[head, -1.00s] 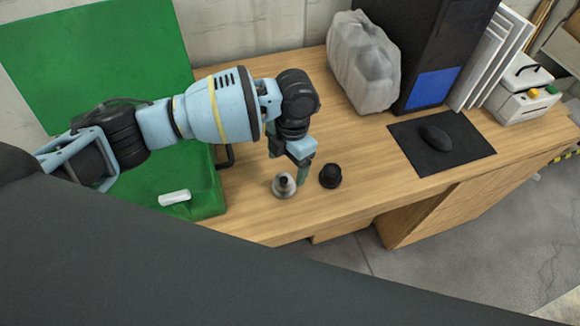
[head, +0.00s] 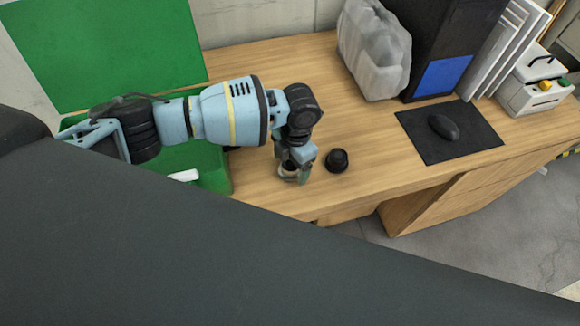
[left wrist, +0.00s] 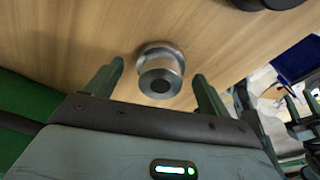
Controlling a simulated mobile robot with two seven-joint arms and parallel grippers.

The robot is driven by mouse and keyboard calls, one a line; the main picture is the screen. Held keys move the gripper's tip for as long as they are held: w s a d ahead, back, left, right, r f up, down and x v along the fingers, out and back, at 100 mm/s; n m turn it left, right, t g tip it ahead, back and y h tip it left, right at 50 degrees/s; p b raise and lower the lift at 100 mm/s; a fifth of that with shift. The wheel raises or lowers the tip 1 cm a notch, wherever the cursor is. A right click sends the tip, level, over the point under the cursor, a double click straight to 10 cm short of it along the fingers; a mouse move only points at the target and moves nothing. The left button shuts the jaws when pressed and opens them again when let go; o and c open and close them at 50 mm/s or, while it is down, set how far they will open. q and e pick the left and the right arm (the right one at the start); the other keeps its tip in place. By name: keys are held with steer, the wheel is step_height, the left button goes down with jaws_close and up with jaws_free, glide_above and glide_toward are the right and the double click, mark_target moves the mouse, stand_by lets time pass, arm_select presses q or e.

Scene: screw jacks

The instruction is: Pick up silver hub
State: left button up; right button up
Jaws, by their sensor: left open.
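The silver hub (left wrist: 160,72) stands on the wooden table, a short metal cylinder with a dark round centre on top. In the head view it is mostly hidden behind my left gripper (head: 296,176). My left gripper is open and points down at the hub. In the left wrist view its two green fingers (left wrist: 157,77) are on either side of the hub, with a gap on each side. At the right edge of that view, green finger-like parts (left wrist: 300,105) look like my right gripper; they are too small to judge.
A black round part (head: 337,160) stands just right of the hub. A green bin or box (head: 205,165) is on the left. A mouse mat (head: 450,145), a clear plastic bag (head: 375,50) and a black case (head: 425,40) are farther right. The table front edge is near.

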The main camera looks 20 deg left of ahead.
arm_select(q)
steer(key=shift+f, duration=0.5)
steer(key=shift+r, duration=0.1)
steer(key=c, duration=1.5)
steer(key=shift+r, duration=0.5)
step_height(320, 180, up, 2)
steer(key=shift+r, duration=0.15)
steer(key=s, duration=0.5)
steer(key=s+d+r, duration=0.1)
steer(key=s, duration=0.4)
steer(key=s+d, duration=0.1)
steer(key=s, duration=0.5)
steer(key=shift+r+p, duration=0.35)
